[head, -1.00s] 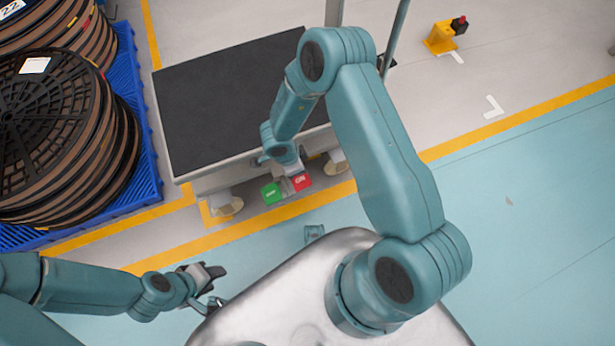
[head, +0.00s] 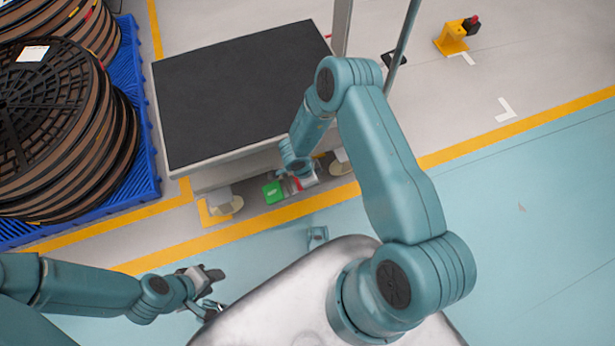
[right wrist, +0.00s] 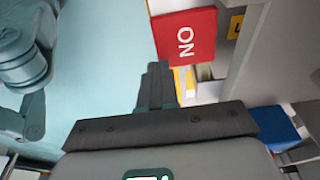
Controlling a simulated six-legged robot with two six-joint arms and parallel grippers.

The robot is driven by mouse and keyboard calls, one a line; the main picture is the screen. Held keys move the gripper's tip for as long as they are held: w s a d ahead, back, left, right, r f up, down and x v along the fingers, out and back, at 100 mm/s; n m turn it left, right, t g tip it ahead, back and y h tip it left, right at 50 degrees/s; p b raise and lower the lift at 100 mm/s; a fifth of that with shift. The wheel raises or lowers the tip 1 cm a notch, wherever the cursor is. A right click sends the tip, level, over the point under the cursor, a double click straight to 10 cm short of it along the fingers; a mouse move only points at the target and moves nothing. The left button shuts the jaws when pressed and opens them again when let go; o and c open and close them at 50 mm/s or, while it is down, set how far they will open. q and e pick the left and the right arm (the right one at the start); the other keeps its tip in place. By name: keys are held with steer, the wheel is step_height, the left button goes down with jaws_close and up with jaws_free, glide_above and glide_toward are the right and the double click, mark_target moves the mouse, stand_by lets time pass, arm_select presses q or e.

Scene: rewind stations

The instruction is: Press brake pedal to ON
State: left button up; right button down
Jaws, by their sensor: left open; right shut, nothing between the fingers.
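The brake pedals sit low at the near side of the black-topped station. The green pedal (head: 273,192) shows clearly in the head view. The red pedal (head: 298,184) beside it on the right is partly hidden by my right gripper (head: 305,180). In the right wrist view the red pedal (right wrist: 185,36) is a flat plate marked ON, the letters turned sideways. My right gripper (right wrist: 157,70) is shut and empty, its tips just short of the red plate's lower left edge in the picture; I cannot tell whether they touch. My left gripper (head: 212,285) is open and empty, away from the pedals.
The station's black top (head: 240,90) overhangs above the pedals. A blue pallet (head: 142,150) with big cable reels (head: 60,130) stands at the left. The teal floor (head: 530,200) at right is clear.

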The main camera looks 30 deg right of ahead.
steer(key=shift+d+f, duration=0.1)
steer(key=shift+f, duration=0.35)
steer(key=shift+d, duration=0.15)
steer(key=shift+s+d+f+y, duration=0.15)
steer(key=shift+d+f+y, duration=0.15)
steer(key=shift+y, duration=0.3)
steer(key=shift+d+f+t+y+p, duration=0.3)
steer(key=shift+f+y+p, duration=0.15)
steer(key=shift+y, duration=0.25)
steer(key=shift+s+f, duration=0.1)
steer(key=shift+f, duration=0.45)
steer(key=shift+d+f+b, duration=0.35)
steer(key=shift+f+b, duration=0.15)
steer(key=shift+f, duration=0.1)
steer(key=shift+s+d+f, duration=0.1)
